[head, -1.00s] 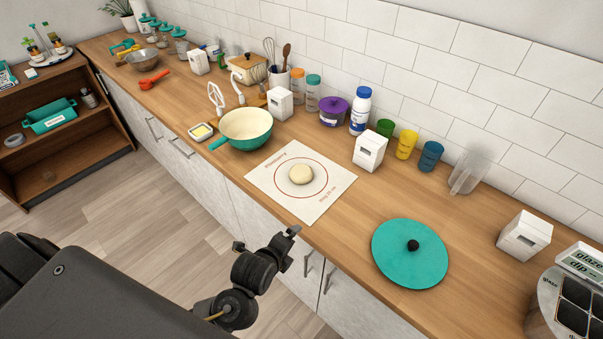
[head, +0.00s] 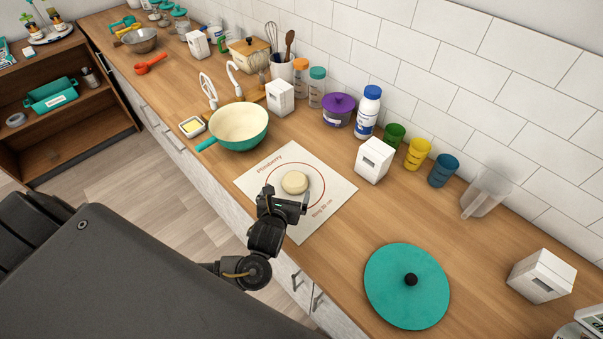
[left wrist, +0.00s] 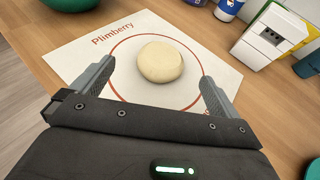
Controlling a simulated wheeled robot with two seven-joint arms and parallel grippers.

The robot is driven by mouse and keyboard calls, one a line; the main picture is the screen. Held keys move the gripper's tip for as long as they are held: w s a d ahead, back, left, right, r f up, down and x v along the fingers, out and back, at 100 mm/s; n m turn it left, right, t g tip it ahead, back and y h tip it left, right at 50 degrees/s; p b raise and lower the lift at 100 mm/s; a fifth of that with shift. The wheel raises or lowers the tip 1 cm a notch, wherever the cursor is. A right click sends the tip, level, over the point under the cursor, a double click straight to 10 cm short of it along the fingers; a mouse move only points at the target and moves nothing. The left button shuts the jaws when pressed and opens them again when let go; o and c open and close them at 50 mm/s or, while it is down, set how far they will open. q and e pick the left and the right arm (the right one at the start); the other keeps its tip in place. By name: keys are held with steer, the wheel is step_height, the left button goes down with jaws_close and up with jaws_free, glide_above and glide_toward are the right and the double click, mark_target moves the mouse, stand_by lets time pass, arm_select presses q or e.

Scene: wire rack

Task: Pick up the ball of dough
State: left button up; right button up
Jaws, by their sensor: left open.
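The ball of dough (head: 294,183) is pale, round and slightly flattened. It sits inside the red circle of a white printed mat (head: 327,211) on the wooden counter. My left gripper (head: 286,198) is over the near part of the mat, just short of the dough. In the left wrist view the dough (left wrist: 160,62) lies ahead of and between the two spread fingers of my left gripper (left wrist: 155,90), with nothing held. My right gripper is not in view.
A teal lid (head: 407,286) lies to the right. A white box (head: 373,160) and coloured cups stand behind. The counter between mat and lid is clear.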

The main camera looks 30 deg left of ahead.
mark_target(295, 180)
arm_select(q)
steer(key=shift+x, duration=0.9)
steer(key=x, duration=0.2)
steer(key=shift+w+d+f, duration=0.1)
steer(key=shift+w+d, duration=0.1)
steer(key=shift+w, duration=0.2)
steer(key=shift+w+a+f, duration=0.1)
steer(key=shift+w+f, duration=0.1)
steer(key=shift+w, duration=0.25)
steer(key=shift+w+a, duration=0.15)
steer(key=x, duration=0.4)
steer(key=shift+w+f, duration=0.15)
steer(key=shift+f, duration=0.3)
steer(key=c, duration=1.1)
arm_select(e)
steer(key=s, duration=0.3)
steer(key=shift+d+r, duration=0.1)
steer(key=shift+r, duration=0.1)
